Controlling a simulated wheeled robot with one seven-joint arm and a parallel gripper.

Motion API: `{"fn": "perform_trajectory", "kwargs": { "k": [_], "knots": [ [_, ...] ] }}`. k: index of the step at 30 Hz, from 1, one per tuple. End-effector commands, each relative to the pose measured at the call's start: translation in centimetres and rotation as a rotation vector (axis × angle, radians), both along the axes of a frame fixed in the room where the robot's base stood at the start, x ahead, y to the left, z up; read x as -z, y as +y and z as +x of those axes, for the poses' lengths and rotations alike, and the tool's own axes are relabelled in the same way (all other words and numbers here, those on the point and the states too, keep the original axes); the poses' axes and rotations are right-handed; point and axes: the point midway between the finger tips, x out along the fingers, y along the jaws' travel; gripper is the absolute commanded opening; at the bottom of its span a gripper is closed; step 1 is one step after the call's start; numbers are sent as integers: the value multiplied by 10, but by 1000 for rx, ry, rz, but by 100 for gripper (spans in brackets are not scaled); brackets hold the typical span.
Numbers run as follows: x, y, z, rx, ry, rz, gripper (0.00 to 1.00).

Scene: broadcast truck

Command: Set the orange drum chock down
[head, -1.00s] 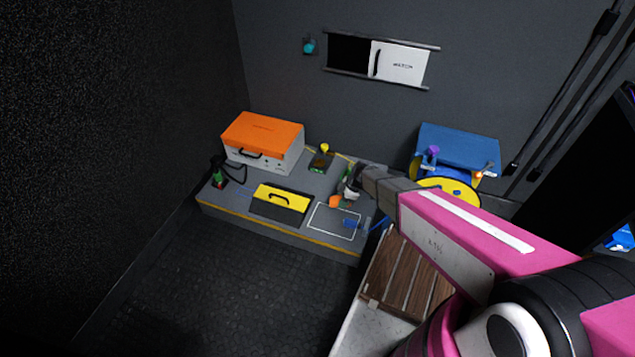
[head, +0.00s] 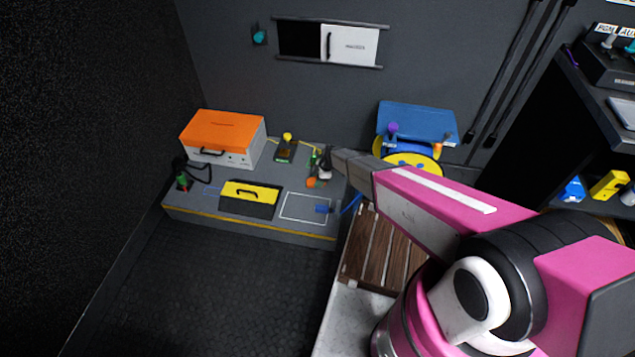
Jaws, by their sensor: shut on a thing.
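The orange drum chock (head: 311,183) is a small orange shape below my gripper (head: 321,172), at the right part of the low grey bench (head: 200,203). My gripper is shut on it, though the fingers are small and partly dark in this view. I cannot tell whether the chock touches the bench top or hangs just above it. It shows just behind a white-outlined rectangle (head: 283,206) on the bench.
A small blue object (head: 322,209) lies at the outline's right side. A yellow-topped box (head: 250,191) is left of it, an orange-lidded case (head: 222,133) behind. A yellow-knobbed device (head: 286,148) and a blue-and-yellow drum (head: 412,160) stand nearby. The front floor is clear.

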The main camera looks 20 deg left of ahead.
Motion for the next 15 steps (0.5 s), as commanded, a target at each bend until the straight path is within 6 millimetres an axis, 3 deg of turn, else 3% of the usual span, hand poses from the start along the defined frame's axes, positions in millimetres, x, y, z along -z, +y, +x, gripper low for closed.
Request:
{"fn": "perform_trajectory", "kwargs": {
  "k": [3, 14, 15],
  "knots": [
    [14, 0, 0, 0, 1, 0, 15],
    [16, 0, 0, 0, 1, 0, 15],
    [15, 0, 0, -1, 0, 0, 60]
  ]
}}
